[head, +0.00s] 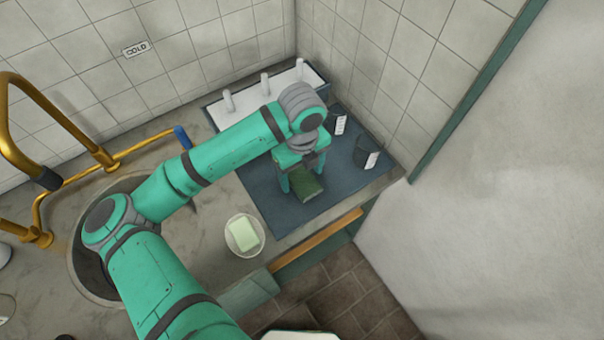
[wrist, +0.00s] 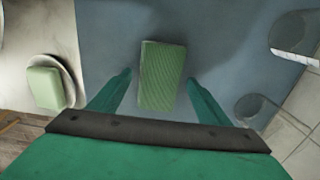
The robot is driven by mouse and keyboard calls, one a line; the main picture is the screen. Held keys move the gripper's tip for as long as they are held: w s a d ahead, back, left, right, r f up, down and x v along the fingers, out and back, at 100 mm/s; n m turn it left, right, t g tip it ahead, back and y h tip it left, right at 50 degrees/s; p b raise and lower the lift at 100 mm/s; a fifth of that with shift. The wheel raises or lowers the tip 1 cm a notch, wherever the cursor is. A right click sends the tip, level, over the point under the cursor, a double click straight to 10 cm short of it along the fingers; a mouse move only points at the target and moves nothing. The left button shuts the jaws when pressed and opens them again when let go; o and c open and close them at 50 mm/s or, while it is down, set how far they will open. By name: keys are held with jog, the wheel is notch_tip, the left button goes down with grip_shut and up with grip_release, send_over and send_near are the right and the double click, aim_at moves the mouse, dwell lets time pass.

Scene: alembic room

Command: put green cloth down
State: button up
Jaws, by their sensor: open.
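The green cloth (head: 308,186) is a folded dark green block lying on the blue-grey mat (head: 270,203) on the counter. In the wrist view the cloth (wrist: 162,75) lies between and just beyond my two fingers, with a gap on each side. My gripper (head: 302,180) points down over the cloth in the head view. Its jaws are open in the wrist view (wrist: 160,82), and the fingers do not appear to touch the cloth. Part of the cloth is hidden by my gripper in the head view.
A pale green soap bar (head: 243,235) sits on a round white dish (head: 232,246) left of the mat. Two dark containers with white labels (head: 365,152) (head: 336,118) stand at the right. A white rack with pegs (head: 288,77) is behind. A wooden rail (head: 318,240) edges the counter.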

aim_at(302, 177)
notch_tip(302, 177, up, 12)
jog(key=shift+f, duration=0.2)
dwell(0.6)
